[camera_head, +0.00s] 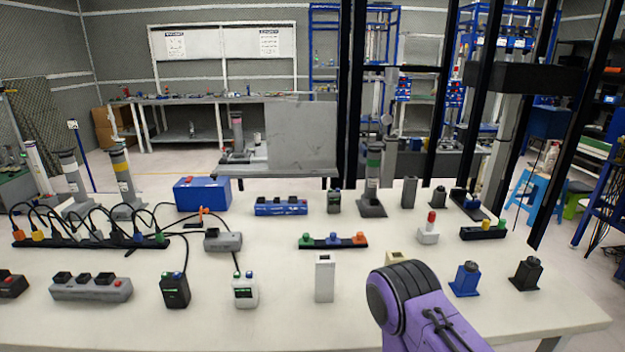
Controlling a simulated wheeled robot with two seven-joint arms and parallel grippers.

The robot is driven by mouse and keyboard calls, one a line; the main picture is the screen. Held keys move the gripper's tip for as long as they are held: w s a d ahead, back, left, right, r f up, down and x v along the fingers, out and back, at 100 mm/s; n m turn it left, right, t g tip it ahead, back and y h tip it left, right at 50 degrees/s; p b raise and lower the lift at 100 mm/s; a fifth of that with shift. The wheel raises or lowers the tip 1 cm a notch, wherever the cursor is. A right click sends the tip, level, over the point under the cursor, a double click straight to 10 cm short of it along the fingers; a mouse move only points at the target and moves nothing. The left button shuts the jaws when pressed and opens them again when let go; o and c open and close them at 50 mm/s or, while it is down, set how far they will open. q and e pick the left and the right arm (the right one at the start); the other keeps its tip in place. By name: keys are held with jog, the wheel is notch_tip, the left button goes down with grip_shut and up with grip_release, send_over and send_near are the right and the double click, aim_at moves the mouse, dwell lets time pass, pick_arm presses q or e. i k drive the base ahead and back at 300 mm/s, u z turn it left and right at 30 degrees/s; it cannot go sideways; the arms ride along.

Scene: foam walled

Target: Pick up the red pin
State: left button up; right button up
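A red pin (432,217) stands upright in a small white block (428,235) on the table, right of centre. Its red top shows and its lower part is in the block. A purple arm link of mine with a dark round joint rises from the bottom edge, nearer to the camera than the pin and apart from it in the picture. Neither of my grippers shows in this view, and nothing is seen touching the pin.
The white table (370,265) holds many small fixtures. A strip with green, blue and orange knobs (333,241) lies left of the pin, and a black strip (483,231) lies right of it. A white upright block (324,278) stands in front. A blue box (202,194) sits far left.

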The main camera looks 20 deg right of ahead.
aim_at(432, 216)
jog(key=u, duration=1.7)
jog(key=k, duration=1.4)
jog(key=z, duration=1.6)
